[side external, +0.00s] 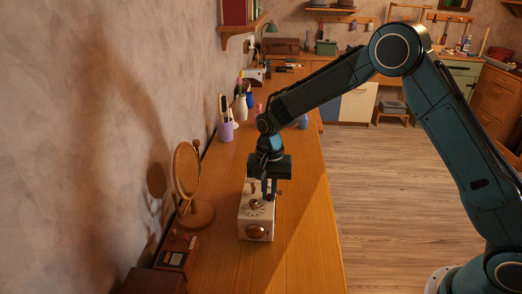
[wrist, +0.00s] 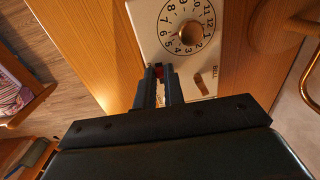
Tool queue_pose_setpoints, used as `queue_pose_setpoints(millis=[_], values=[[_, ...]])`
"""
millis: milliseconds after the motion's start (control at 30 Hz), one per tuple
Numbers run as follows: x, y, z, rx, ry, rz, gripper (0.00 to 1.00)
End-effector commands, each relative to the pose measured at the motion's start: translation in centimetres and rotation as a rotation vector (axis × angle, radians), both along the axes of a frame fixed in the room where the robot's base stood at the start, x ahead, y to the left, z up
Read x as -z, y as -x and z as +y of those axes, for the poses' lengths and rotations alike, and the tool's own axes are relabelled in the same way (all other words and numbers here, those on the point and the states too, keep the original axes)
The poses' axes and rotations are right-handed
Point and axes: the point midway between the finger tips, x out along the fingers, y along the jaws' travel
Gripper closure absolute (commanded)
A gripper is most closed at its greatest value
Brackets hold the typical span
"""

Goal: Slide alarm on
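The alarm clock is a cream-white box (side external: 256,222) on the wooden counter in the side view. Its top has a number dial with a round brass knob (wrist: 191,33), and a short brown slot or lever (wrist: 202,84) beside lettering too small to read.
A round wooden stand mirror (side external: 188,172) stands left of the clock. A small reddish-brown box (side external: 177,254) is at the near left. A purple cup (side external: 226,131) with items and bottles stand farther back. The counter right of the clock is bare up to its edge.

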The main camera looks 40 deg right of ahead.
Motion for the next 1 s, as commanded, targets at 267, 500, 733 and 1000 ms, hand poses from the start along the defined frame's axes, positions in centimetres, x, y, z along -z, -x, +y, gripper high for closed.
queue_pose_setpoints(millis=[267, 500, 733, 1000], values=[[-0.03, -0.01, -0.01, 0.0, 0.0, 0.0, 0.99], [-0.04, -0.13, -0.12, 0.001, 0.0, 0.0, 0.99], [-0.06, -0.33, -0.3, 0.001, 0.0, -0.001, 0.99], [-0.05, -0.54, -0.51, 0.001, 0.0, -0.001, 0.99]])
